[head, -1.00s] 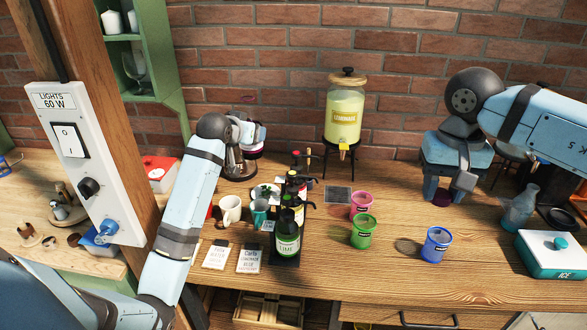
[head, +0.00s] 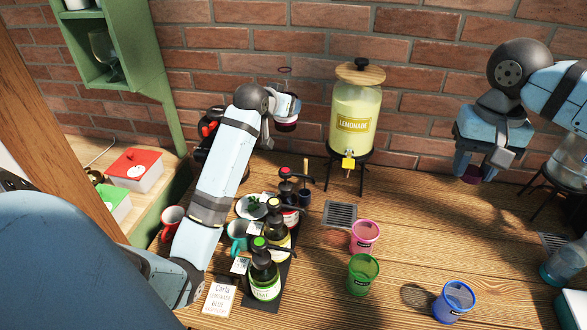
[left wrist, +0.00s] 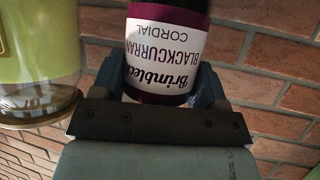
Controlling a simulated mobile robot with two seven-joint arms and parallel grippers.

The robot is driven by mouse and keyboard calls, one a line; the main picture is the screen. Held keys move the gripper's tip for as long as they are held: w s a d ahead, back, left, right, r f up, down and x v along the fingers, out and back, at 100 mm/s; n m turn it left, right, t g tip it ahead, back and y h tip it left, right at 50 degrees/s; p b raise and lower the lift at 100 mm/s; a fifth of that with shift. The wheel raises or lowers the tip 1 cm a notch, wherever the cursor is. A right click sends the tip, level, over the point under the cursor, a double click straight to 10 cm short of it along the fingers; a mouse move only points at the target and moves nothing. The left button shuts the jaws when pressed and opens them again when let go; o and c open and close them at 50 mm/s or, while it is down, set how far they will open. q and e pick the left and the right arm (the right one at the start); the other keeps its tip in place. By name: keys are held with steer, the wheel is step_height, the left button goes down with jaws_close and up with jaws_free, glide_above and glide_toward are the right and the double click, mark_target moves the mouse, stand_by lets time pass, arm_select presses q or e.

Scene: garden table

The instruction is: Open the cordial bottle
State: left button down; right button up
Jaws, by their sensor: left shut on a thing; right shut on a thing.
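The blackcurrant cordial bottle (head: 287,108), dark purple with a white label, is held in my left gripper (head: 274,108) above the back of the table. In the left wrist view, the label of the cordial bottle (left wrist: 165,50) reads upside down, and the fingers are around the glass. The bottle's neck and top cannot be made out. My right gripper (head: 473,172) is at the right, well apart from the bottle, fingers pointing down. It is shut on a small dark purple thing (head: 472,178), mostly hidden by the fingers; I cannot tell if it is a cap.
A lemonade dispenser (head: 356,115) stands just right of the held bottle. Pump bottles, including a green lime one (head: 264,277), stand below it. Pink (head: 364,237), green (head: 362,274) and blue (head: 455,301) cups stand at the front. The table right of the drip grate (head: 340,214) is clear.

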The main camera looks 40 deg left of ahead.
arm_select(q)
steer(key=shift+f, duration=0.35)
arm_select(e)
steer(key=shift+r, duration=0.2)
arm_select(q)
step_height(320, 180, down, 19)
steer(key=shift+r+p, duration=0.1)
steer(key=shift+p, duration=0.6)
arm_select(e)
steer(key=shift+r, duration=0.65)
arm_select(q)
steer(key=shift+c, duration=0.7)
jaws_free()
steer(key=shift+s, duration=0.1)
arm_select(e)
steer(key=shift+s, duration=0.1)
